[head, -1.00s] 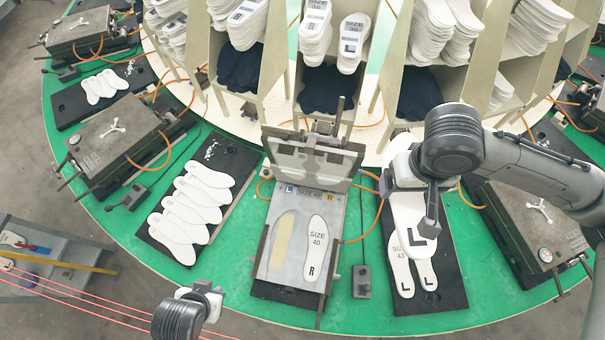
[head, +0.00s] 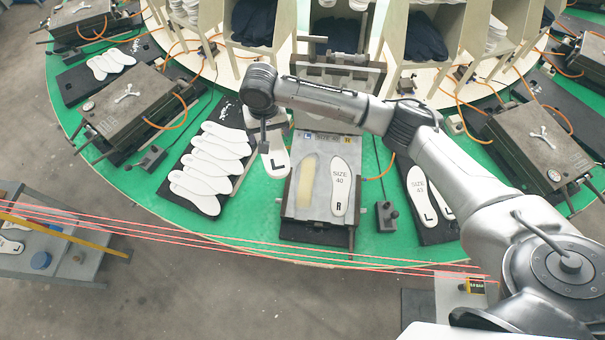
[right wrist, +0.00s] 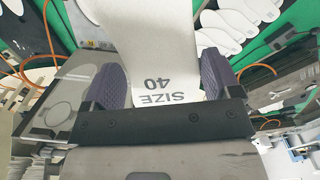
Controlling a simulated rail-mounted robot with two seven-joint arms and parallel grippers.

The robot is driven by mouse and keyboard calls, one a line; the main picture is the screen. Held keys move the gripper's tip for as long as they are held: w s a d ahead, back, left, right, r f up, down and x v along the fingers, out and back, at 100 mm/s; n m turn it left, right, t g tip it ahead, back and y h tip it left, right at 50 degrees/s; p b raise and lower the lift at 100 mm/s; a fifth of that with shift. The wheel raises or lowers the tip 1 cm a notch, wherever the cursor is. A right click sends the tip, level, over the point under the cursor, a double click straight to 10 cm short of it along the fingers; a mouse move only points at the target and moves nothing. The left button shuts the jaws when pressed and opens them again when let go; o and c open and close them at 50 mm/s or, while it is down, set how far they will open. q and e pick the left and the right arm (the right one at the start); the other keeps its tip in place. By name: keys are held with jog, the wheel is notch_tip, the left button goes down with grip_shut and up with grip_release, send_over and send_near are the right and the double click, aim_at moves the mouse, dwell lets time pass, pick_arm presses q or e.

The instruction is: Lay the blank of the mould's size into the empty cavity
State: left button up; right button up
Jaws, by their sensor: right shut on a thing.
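My right gripper (head: 265,143) is shut on a white blank (head: 276,164) marked L. In the right wrist view the same blank (right wrist: 160,50) reads SIZE 40, upside down, between the two finger pads. It hangs beside the left edge of the open mould's plate (head: 318,212), apart from the cavity. The mould's left cavity (head: 298,182) is empty, with a yellowish floor. Its right cavity holds a blank (head: 340,190) marked SIZE 40 R. The mould's lid (head: 345,80) stands open behind, partly hidden by my arm. My left gripper is out of view.
A black mat (head: 440,233) right of the mould holds larger blanks marked L (head: 418,190). Another mat (head: 190,198) at left carries a row of plain white blanks (head: 217,148). A small control box (head: 386,215) stands right of the mould. Closed moulds flank the area.

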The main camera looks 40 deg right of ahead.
jog(key=d+f+b, duration=0.1)
jog(key=f, duration=0.4)
jog(key=w+d+f+m+b, duration=0.1)
jog(key=d+f, duration=0.1)
jog(key=f, duration=0.3)
jog(key=d+f+m+b, duration=0.1)
jog(key=d+f, duration=0.1)
jog(key=f, duration=0.3)
jog(key=shift+w+d, duration=0.2)
jog(key=shift+w, duration=0.15)
jog(key=s+d+f+b, duration=0.1)
jog(key=f, duration=0.4)
jog(key=s+d+f+m+b, duration=0.1)
jog(key=d+f, duration=0.1)
jog(key=f, duration=0.3)
jog(key=s+d+f+m+b, duration=0.1)
jog(key=s+d+f, duration=0.1)
jog(key=f, duration=0.3)
jog(key=shift+d, duration=0.2)
